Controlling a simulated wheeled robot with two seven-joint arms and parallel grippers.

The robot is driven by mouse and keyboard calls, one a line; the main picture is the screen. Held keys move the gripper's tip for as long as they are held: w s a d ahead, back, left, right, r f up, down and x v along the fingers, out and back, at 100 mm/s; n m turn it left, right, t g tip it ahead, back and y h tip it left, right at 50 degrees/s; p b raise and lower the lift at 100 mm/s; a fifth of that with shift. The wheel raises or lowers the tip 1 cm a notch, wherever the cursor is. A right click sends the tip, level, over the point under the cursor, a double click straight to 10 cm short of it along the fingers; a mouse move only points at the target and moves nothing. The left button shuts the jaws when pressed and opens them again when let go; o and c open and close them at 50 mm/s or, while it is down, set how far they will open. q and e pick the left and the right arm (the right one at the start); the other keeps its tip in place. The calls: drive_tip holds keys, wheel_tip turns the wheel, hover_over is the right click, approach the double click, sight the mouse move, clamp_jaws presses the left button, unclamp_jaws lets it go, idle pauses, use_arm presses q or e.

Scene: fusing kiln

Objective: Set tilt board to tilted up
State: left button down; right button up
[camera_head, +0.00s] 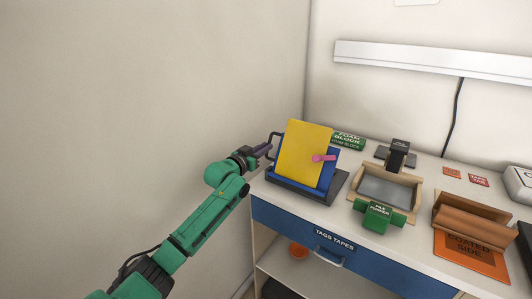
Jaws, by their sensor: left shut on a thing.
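The tilt board (329,182) is a blue panel on a dark base (317,196) at the left end of the counter. It stands raised at a steep angle, leaning back. A yellow sheet (301,150) covers most of its face, and a pink clip (323,158) sits at the sheet's right side. A dark handle (272,136) sticks out at the board's left edge. My left gripper (265,149) is shut on this handle, coming from the left; its fingertips are small and partly hidden. My right gripper is not in view.
Right of the board stand a wooden-sided tray (384,190), a green labelled block (379,216) and a brown holder (470,216) above an orange sheet (470,251). A green foam block (349,141) lies behind. A blue drawer (345,262) is below the counter.

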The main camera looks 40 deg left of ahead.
use_arm(q)
drive_tip(key=shift+s+t+b, duration=0.25)
drive_tip(key=shift+t+b, duration=0.05)
idle(0.5)
drive_tip(key=c, duration=0.9)
unclamp_jaws()
drive_tip(key=shift+s, duration=0.15)
drive_tip(key=shift+s+r, duration=0.1)
drive_tip(key=s+b, duration=0.1)
drive_tip(key=s, duration=1.3)
drive_tip(key=shift+s+f, duration=0.2)
drive_tip(key=shift+s, duration=0.05)
